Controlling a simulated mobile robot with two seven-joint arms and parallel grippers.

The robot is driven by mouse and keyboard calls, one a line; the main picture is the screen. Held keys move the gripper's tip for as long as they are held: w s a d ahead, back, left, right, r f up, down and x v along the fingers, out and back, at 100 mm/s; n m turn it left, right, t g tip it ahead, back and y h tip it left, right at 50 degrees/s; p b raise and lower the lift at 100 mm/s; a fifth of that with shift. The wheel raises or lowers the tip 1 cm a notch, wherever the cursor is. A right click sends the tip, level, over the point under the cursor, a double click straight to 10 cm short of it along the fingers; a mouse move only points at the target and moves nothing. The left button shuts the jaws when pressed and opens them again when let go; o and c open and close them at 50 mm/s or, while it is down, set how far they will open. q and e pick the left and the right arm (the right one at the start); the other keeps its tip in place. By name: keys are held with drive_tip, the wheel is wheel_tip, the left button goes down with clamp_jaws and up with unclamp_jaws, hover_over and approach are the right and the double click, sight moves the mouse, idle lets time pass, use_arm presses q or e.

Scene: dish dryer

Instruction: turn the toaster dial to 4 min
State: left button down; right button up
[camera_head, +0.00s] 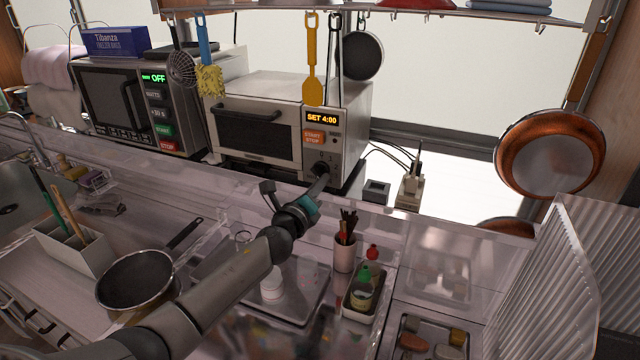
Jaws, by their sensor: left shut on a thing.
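The toaster oven (254,130) stands on the back counter, with a silver body, a dark window and a door handle. Its display (321,118) reads SET 4:00 in orange, above an orange START STOP button (313,138). The dark dial (320,167) is low on the right side of the panel, partly hidden by my gripper. My left gripper (318,178) reaches in from the lower left and is shut on the dial. My right gripper is not in view.
A microwave (135,105) stands left of the toaster. A yellow spatula (312,75) and a dark pan (362,55) hang above the toaster. A black pan (138,280), a utensil cup (345,252) and a bottle tray (362,296) are on the nearer counter, around my arm.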

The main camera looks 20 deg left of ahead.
use_arm(q)
drive_tip(key=shift+a+f+m, duration=0.1)
drive_tip(key=shift+a+m, duration=0.05)
drive_tip(key=shift+m, duration=0.65)
drive_tip(key=c, duration=0.9)
unclamp_jaws()
drive_tip(key=s, duration=1.5)
drive_tip(key=shift+s+d, duration=0.15)
drive_tip(key=shift+d, duration=0.3)
